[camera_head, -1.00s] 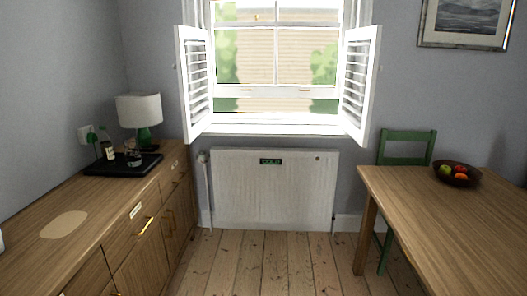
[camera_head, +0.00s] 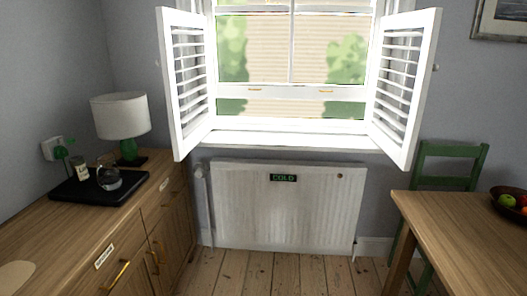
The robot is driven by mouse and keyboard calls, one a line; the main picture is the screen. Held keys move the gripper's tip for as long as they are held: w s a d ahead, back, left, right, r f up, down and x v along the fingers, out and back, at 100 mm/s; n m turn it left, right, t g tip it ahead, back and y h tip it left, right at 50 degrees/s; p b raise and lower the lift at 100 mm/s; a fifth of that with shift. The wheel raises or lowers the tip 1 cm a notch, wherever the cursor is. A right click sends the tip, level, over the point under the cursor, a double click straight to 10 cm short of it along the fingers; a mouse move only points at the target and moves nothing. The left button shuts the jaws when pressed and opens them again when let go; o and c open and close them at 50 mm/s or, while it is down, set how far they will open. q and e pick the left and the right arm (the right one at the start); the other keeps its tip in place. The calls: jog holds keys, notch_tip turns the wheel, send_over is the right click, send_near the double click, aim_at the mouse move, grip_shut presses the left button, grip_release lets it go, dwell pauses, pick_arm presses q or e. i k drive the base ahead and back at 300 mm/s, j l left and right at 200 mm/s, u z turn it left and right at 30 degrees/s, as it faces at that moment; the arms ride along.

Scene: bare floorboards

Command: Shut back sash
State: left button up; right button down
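The white sash window (camera_head: 291,92) is in the back wall in the head view, between two open shutters. Its lower sash has a bottom rail with two small brass lifts (camera_head: 253,90). That rail stands above the white sill (camera_head: 290,138), with a strip of outdoor view showing between them, so the lower sash looks partly raised. The top of the window is cut off by the frame edge. Neither of my grippers is in view.
Louvred shutters stand open at left (camera_head: 188,80) and right (camera_head: 403,85), projecting into the room. A radiator (camera_head: 285,210) marked COLD is below the sill. A sideboard (camera_head: 75,235) with a lamp (camera_head: 122,120) is left; a table (camera_head: 460,235) and green chair (camera_head: 450,165) are right. Floorboards between are clear.

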aim_at(289, 91)
jog(key=i, duration=0.6)
jog(key=i+l+u, duration=0.1)
jog(key=i, duration=0.45)
